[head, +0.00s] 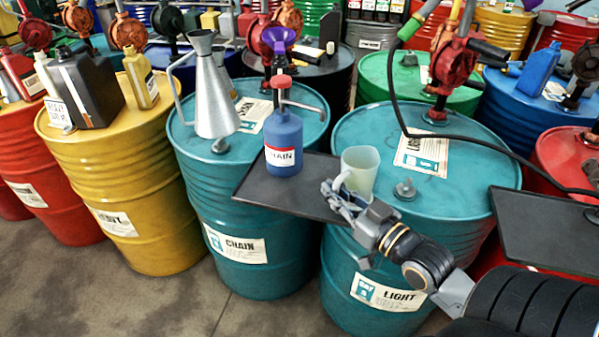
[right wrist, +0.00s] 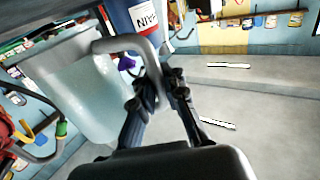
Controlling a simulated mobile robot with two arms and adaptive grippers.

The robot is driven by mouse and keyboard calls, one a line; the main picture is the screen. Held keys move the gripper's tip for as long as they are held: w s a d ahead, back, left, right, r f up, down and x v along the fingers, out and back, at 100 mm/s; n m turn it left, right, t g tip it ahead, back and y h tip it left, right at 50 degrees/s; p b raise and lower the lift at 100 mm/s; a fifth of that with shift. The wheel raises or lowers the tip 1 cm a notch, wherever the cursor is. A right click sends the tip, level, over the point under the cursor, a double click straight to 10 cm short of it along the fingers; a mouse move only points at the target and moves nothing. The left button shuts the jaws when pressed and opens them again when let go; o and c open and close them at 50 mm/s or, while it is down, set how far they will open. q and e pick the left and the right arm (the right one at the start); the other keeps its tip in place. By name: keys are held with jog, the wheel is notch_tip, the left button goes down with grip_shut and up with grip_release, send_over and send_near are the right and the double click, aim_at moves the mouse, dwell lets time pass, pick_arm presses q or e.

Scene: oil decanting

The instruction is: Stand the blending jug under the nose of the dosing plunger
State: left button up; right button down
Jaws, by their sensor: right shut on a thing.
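The blending jug (head: 361,168) is a pale, translucent cup with a handle, upright at the right end of the black tray (head: 262,196). I cannot tell whether its base touches the tray. My right gripper (head: 343,197) is shut on the jug's handle; the right wrist view shows the fingers (right wrist: 157,92) around the handle (right wrist: 130,43) and the jug body (right wrist: 78,85) to the left. The dosing plunger is a blue CHAIN bottle (head: 284,135) with a red collar, on the tray left of the jug. Its grey nose (head: 306,106) points right, above and left of the jug. My left gripper is out of view.
A teal drum (head: 425,160) stands behind the jug, another (head: 190,150) behind the plunger. A metal funnel can (head: 215,100) stands on the left teal drum. A black hose (head: 400,105) hangs at the right. A second dark tray (head: 550,235) lies at the right edge.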

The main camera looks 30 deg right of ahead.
aim_at(335, 210)
jog(key=shift+w+a+f+p, duration=0.2)
jog(key=shift+w+f+p, duration=0.25)
jog(key=shift+w, duration=1.4)
jog(key=shift+w+a+f+p, duration=0.25)
jog(key=shift+w+f, duration=0.45)
jog(key=shift+w, duration=1.1)
jog(key=shift+w+a+f+p, duration=0.2)
jog(key=shift+w+f+p, duration=0.25)
jog(key=shift+w, duration=1.4)
jog(key=shift+f, duration=0.2)
jog(key=c, duration=1.4)
grip_release()
jog(key=s, duration=0.3)
jog(key=s+b, duration=0.1)
jog(key=s, duration=0.3)
jog(key=s+d+b, duration=0.1)
jog(key=s, duration=0.3)
jog(key=shift+s+d, duration=0.1)
jog(key=shift+s+r, duration=0.1)
jog(key=shift+s, duration=0.3)
